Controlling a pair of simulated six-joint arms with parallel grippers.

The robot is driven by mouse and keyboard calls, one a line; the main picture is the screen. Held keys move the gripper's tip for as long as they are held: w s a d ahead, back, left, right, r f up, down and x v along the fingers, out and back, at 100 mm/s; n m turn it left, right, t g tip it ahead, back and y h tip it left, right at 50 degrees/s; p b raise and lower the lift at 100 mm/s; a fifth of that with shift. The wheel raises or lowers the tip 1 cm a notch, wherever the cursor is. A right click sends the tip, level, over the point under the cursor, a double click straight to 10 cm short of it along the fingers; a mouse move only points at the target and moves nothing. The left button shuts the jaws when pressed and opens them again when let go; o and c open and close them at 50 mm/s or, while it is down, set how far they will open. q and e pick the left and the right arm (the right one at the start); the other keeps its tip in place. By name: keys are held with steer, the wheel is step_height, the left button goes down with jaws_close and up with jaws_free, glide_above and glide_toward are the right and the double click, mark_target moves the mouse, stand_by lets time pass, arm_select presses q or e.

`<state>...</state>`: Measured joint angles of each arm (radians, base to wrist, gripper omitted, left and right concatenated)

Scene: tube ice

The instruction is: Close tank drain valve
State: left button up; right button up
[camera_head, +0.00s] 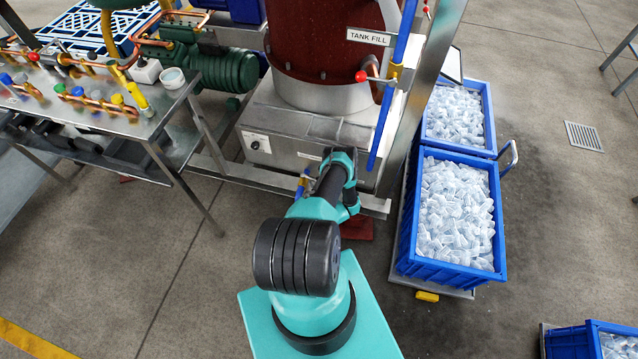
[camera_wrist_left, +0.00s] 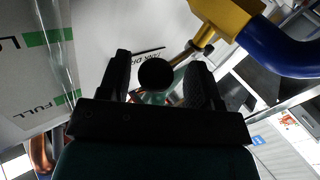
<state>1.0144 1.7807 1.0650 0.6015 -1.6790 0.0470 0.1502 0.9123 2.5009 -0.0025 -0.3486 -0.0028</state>
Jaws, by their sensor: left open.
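The tank drain valve shows in the left wrist view as a yellow body (camera_wrist_left: 225,18), with a brass-coloured stem running to a round black knob (camera_wrist_left: 155,73). A thick blue curved piece joins the yellow body on the right. My left gripper (camera_wrist_left: 158,78) is open, with a finger on each side of the knob and gaps visible on both sides. In the head view, yellow and blue valve parts (camera_head: 302,184) show low at the tank's base, beside my left wrist. The left fingertips are hidden there. My right gripper is not in view.
The dark red tank (camera_head: 325,45) stands on a grey metal base (camera_head: 285,135), with a red-knobbed fill valve (camera_head: 362,76) above. Blue crates of ice (camera_head: 408,240) stand right. A table (camera_head: 165,105) with pipe fittings is left. Open floor lies between.

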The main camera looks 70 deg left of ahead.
arm_select(q)
steer(key=w+d, duration=0.1)
steer(key=d, duration=1.6)
steer(key=shift+w+d, duration=0.2)
steer(key=shift+c, duration=0.2)
